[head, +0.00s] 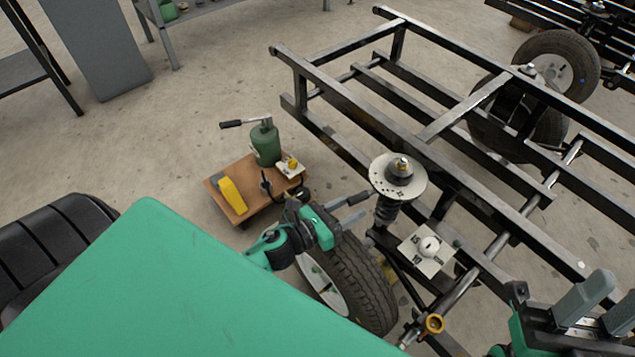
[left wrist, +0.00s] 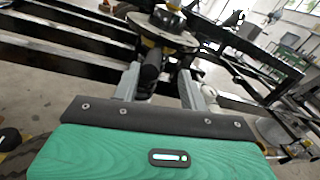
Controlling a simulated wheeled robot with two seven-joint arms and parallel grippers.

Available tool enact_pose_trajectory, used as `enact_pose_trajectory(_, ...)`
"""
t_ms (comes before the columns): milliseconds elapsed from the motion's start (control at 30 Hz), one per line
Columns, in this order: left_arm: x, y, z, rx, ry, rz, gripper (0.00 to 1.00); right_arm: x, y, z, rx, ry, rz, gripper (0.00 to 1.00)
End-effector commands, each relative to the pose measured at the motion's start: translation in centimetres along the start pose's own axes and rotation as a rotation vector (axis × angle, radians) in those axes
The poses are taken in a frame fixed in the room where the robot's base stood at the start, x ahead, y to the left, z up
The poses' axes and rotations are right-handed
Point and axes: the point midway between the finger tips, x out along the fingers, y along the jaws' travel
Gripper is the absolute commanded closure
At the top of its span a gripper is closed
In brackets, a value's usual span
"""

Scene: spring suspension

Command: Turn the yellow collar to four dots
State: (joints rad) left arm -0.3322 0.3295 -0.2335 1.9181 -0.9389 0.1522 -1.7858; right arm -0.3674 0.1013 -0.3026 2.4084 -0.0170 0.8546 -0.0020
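The suspension strut (head: 386,212) stands upright by the frame, topped by a pale round plate (head: 383,184) with small dark marks. In the left wrist view the plate (left wrist: 178,38) shows from its side, with a yellow band, likely the collar (left wrist: 149,42), just under it. A dark rounded piece (left wrist: 150,70) sticks out below the band. My left gripper (head: 358,207) points at the strut from the left; its grey fingers (left wrist: 160,88) are apart, with the dark piece between them in the picture. I cannot tell any contact. My right gripper (head: 600,308) is at the lower right, fingers apart and empty.
The black frame (head: 465,185) fills the right side. A white plate (head: 413,262) marked 15 and 10 sits beside the strut. A tire (head: 365,285) is below my left gripper.

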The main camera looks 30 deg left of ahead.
Motion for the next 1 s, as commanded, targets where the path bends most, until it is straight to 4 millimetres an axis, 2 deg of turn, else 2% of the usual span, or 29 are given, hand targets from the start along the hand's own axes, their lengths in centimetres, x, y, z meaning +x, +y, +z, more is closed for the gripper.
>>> enact_pose_trajectory(100,-2.2,-0.1,-0.1,-0.001,0.003,0.001,0.59,0.0,0.0,0.0,0.0,-0.002,0.0,0.64)
enact_pose_trajectory(500,-8.4,0.1,-0.1,-0.001,0.002,0.004,0.59,0.0,0.0,0.0,0.001,0.001,0.0,0.64)
enact_pose_trajectory(700,-9.9,0.1,0.0,-0.001,0.001,0.002,0.59,0.0,0.0,0.1,0.001,-0.005,0.0,0.64)
enact_pose_trajectory(1000,-10.2,0.1,0.0,0.0,0.0,0.002,0.59,-0.1,0.0,0.1,0.002,-0.008,0.001,0.64)
